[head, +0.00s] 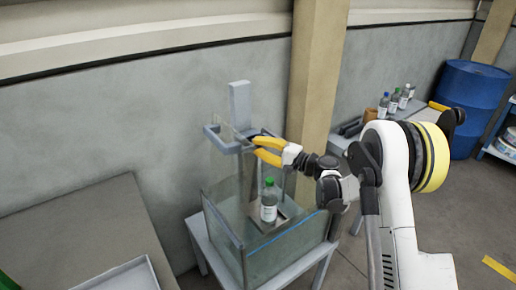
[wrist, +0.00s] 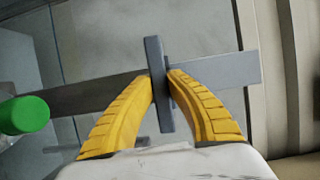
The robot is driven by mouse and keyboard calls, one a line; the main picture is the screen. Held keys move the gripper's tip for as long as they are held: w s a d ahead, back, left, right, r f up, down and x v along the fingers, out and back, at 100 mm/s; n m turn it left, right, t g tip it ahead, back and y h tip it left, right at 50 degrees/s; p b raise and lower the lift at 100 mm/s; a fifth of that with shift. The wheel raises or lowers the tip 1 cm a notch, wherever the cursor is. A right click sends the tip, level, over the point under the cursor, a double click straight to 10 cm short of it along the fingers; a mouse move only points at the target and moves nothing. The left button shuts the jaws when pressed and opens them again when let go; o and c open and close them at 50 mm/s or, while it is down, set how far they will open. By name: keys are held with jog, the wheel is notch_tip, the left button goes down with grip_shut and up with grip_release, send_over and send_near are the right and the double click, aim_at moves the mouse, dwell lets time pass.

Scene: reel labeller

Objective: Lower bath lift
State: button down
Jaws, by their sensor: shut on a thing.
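The bath is a clear glass tank (head: 225,235) on a grey stand, with a blue line along its rim or water level. The lift has a grey upright post (head: 240,105) and a grey crossbar (head: 220,140) above the tank. A clear bottle (head: 268,207) with a white label and green cap stands upright inside the tank, apparently on the lift's platform; its green cap shows in the wrist view (wrist: 24,115). My gripper (head: 257,148) has its yellow fingers shut on the lift's narrow grey handle (wrist: 158,85). The handle's lower end is partly hidden in the head view.
A grey table with a pale tray (head: 125,275) stands at the left. At the back right, a bench holds several bottles (head: 394,101), near a blue drum (head: 470,105). A beige pillar (head: 315,80) rises behind the tank.

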notch_tip(320, 180, down, 8)
jog(key=b, duration=0.2)
jog(key=shift+a, duration=0.1)
dwell(0.4)
jog(key=c, duration=1.3)
grip_release()
jog(key=shift+f, duration=0.1)
jog(key=v, duration=1.2)
